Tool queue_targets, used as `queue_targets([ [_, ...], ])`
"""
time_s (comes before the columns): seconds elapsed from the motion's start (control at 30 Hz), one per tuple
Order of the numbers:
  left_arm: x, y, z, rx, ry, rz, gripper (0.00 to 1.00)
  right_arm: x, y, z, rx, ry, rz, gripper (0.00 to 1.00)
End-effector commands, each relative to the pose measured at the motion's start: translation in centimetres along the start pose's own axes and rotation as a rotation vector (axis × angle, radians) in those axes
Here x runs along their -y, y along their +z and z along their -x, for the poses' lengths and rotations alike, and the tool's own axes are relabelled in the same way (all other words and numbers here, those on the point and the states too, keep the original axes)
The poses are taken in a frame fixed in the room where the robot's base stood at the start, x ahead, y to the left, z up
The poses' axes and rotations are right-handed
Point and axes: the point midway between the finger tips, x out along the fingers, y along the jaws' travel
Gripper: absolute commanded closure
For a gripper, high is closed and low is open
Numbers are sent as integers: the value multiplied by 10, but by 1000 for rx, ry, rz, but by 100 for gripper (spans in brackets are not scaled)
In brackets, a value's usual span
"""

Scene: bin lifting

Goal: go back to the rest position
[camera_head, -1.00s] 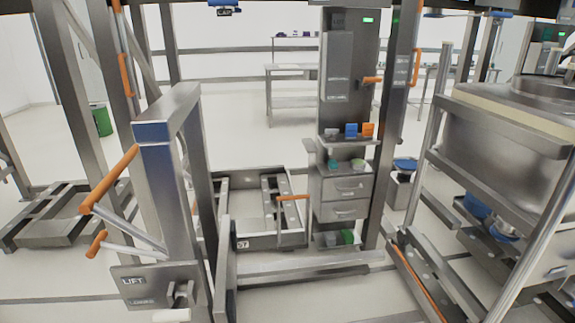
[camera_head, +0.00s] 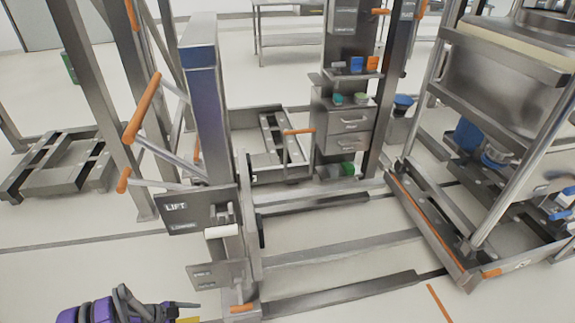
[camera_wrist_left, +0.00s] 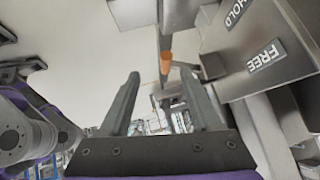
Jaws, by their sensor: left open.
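My left gripper shows in the left wrist view (camera_wrist_left: 158,100), with its two dark fingers spread apart and nothing between them. In that view a grey plate marked HOLD and FREE (camera_wrist_left: 262,55) is at the right, beside the fingers and apart from them. In the head view my purple left arm comes in at the bottom left, in front of the lift. The lift's steel post (camera_head: 205,110) carries a LIFT plate (camera_head: 190,210) and an orange handle (camera_head: 142,108). My right gripper is not in view.
A rack (camera_head: 440,255) holding a large steel bin (camera_head: 500,85) stands at the right. A drawer cabinet (camera_head: 345,130) with small blue and orange boxes stands behind. A low steel platform (camera_head: 65,165) lies at the left. Pale floor is open at the lower left.

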Motion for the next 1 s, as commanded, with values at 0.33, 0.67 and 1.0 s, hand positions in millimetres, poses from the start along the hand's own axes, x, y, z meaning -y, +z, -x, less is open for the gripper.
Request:
queue_targets([
  [0.33,19,-108,41,174,29,313,36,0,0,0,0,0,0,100],
  [0.67,-17,-219,97,373,-63,651,36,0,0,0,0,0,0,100],
  [1.0,-97,-288,154,490,-270,939,36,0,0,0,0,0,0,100],
])
